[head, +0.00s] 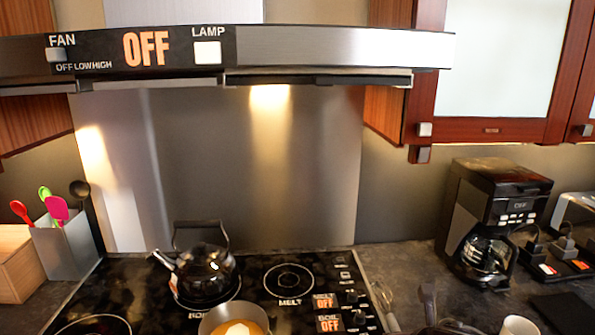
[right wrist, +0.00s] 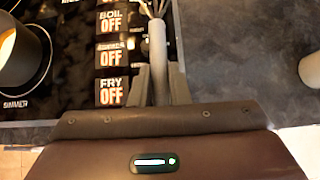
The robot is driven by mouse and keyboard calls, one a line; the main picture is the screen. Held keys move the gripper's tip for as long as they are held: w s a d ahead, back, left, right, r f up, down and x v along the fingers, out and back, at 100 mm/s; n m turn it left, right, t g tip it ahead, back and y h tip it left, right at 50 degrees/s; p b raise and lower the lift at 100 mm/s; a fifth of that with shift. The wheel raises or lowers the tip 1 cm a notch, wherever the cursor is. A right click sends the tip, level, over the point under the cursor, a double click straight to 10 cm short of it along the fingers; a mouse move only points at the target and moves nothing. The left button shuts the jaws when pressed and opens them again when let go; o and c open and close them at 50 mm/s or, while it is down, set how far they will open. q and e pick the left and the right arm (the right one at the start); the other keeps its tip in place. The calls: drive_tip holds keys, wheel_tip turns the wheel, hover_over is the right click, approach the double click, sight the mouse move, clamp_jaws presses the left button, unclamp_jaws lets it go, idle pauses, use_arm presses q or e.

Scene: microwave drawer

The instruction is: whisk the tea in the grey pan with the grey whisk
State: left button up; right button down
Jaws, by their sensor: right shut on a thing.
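The grey pan (head: 211,319) is at the bottom edge of the head view, partly cut off. It holds orange-brown tea (head: 257,317) with a pale patch in it. Part of the pan also shows at the left edge of the right wrist view (right wrist: 33,58). The grey whisk (head: 383,296) is right of the stove controls, wires up. My right gripper (right wrist: 159,80) is shut on the whisk's handle (right wrist: 157,52), which stands between the fingers. The whisk is apart from the pan. My left gripper is not in view.
A black kettle (head: 203,268) stands on the cooktop behind the pan. Stove controls (head: 329,301) read OFF. A utensil holder (head: 65,248) is at left, a coffee maker (head: 490,215) at right. A white cup (head: 519,326) sits at the bottom right. A range hood (head: 330,48) hangs above.

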drive_tip(key=s+a+b, duration=0.1)
drive_tip(key=s+b, duration=0.1)
drive_tip(key=s, duration=0.4)
drive_tip(key=shift+a+m+h+b, duration=0.2)
drive_tip(key=shift+m+h+b, duration=0.1)
drive_tip(key=shift+m+b, duration=0.1)
drive_tip(key=shift+s+r, duration=0.1)
drive_tip(key=shift+s, duration=0.1)
drive_tip(key=shift+w, duration=0.1)
idle(0.4)
